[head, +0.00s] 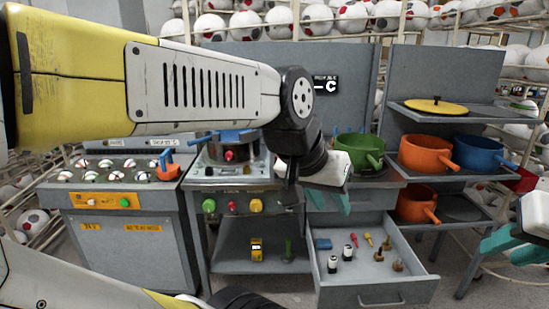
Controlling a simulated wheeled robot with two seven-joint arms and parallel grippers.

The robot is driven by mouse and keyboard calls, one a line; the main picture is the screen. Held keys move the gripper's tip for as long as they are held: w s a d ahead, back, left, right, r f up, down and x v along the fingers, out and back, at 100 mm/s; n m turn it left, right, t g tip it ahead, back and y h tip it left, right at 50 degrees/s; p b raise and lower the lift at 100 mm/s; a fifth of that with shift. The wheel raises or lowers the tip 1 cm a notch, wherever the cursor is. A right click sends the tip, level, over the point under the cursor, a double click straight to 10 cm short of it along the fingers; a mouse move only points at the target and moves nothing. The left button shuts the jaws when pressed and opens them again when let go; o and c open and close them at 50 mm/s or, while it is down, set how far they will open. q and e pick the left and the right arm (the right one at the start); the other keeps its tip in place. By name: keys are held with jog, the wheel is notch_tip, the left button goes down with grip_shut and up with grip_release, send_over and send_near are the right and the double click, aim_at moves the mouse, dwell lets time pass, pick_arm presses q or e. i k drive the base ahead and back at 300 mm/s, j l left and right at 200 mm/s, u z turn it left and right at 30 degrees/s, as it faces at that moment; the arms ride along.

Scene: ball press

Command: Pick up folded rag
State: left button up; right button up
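A small flat blue piece (322,243), which looks like the folded rag, lies at the back left of the open drawer (385,290). It is too small to make out folds. My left gripper (331,203) is above the drawer's back edge, a little above and to the right of the blue piece and apart from it. Its two teal fingers look spread with nothing between them. My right gripper (514,246) is at the right edge, right of the drawer, with teal fingers apart and empty; part of it is cut off by the frame.
The drawer also holds several small bottles and knobs (348,252). A green pot (360,150) stands above it. Orange pots (425,153) and a blue pot (478,153) sit on the right shelves. A press machine (235,185) and control cabinet (130,235) stand left.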

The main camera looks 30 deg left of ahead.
aim_at(321, 244)
jog(key=i+j, duration=0.2)
jog(key=j, duration=0.2)
jog(key=i+j, duration=0.15)
jog(key=j, duration=0.2)
jog(key=i+j+z, duration=0.1)
jog(key=j, duration=0.3)
jog(key=i+j, duration=0.25)
jog(key=j, duration=0.15)
